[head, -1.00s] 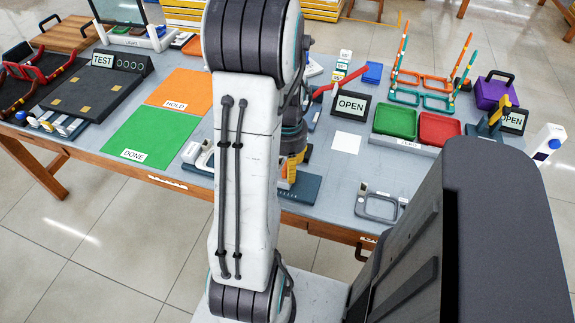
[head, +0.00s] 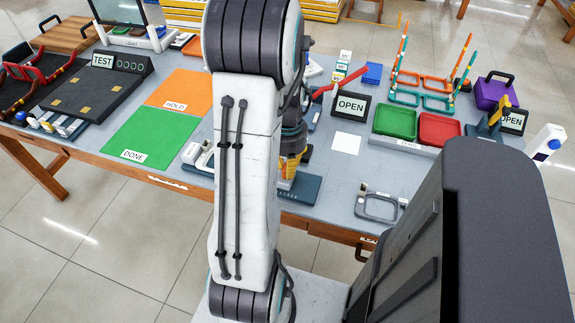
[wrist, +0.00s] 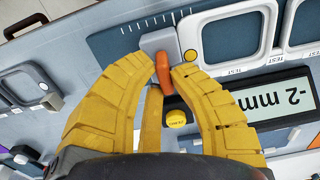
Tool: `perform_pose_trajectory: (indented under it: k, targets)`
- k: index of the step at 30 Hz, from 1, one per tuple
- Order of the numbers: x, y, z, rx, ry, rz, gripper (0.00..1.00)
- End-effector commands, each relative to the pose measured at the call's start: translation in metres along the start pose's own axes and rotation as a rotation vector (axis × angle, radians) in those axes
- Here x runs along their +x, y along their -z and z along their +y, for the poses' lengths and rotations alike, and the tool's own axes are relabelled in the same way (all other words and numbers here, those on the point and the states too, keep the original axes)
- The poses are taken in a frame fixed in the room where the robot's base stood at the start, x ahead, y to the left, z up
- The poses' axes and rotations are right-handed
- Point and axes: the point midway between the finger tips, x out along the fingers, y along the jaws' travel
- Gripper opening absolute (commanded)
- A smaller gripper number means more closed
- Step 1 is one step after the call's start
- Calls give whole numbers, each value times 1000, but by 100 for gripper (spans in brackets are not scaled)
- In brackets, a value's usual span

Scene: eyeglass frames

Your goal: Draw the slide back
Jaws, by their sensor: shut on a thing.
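In the wrist view the slide shows as a pale grey block (wrist: 160,41) with an orange tab (wrist: 164,72) on it. It sits on a dark blue base (wrist: 115,42) with a white tick scale along it. A display (wrist: 270,99) at the right reads "-2 mm", and a yellow button (wrist: 177,118) lies between the fingers. In the head view my arm hides most of the gripper and slide; part of the blue base (head: 308,188) shows.
White-rimmed frames (wrist: 236,32) marked TEST lie right of the slide in the wrist view. In the head view a grey framed fixture (head: 380,206) stands to the right, with green (head: 395,122) and red (head: 439,128) trays behind. Green DONE mat (head: 150,140) lies left.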

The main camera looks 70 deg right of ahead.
Motion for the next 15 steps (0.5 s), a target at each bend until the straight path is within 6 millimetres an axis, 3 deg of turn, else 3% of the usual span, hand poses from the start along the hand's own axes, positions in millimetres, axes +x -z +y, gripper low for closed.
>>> perform_pose_trajectory:
  k: [5,15]
  targets:
    - [1,0,8,3,0,0,0]
    - [1,1,57,4,0,1,0]
